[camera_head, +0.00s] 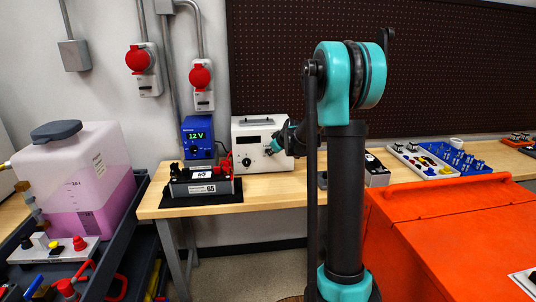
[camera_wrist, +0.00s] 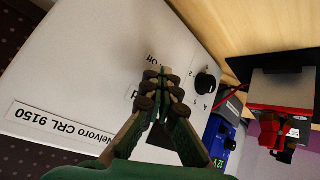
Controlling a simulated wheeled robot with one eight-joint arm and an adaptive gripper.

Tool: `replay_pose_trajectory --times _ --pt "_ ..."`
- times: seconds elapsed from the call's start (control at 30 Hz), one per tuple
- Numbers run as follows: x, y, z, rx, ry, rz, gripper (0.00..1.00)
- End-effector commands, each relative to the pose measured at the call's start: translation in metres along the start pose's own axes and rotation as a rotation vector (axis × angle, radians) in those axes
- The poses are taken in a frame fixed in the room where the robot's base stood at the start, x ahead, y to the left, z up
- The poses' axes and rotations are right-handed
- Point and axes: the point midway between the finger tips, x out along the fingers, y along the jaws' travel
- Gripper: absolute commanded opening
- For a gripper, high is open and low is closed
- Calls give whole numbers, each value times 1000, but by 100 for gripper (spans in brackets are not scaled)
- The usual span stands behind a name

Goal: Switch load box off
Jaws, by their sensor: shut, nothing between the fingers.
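The load box is a white case (camera_head: 242,128) on the wooden bench, with a dark knob and red leads on its front. In the wrist view its pale front panel (camera_wrist: 75,75) appears upside down, with the label "Nelvoro CRL 9150" and a black knob (camera_wrist: 205,83). My gripper (camera_head: 276,146) is at the right part of this front. In the wrist view its fingertips (camera_wrist: 163,74) are together and empty, close to the panel beside "on" lettering. The fingers hide the spot behind them, so I cannot see the switch or tell whether they touch it.
A blue supply (camera_head: 197,138) reading 12 V stands left of the box. A battery labelled 65 (camera_head: 202,188) sits on a black mat in front. Red leads run close by. An orange cover (camera_head: 440,225) is at the right and a pink-liquid tank (camera_head: 75,180) at the left.

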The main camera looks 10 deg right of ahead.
Motion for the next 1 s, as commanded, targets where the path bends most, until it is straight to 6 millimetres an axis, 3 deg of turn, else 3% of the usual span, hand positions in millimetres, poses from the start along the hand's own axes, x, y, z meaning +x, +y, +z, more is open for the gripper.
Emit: replay_pose_trajectory --times 0.7,1.0 --pt "-37 -27 27 0 -1 0 0" --pt "-42 -30 31 0 -1 0 0"
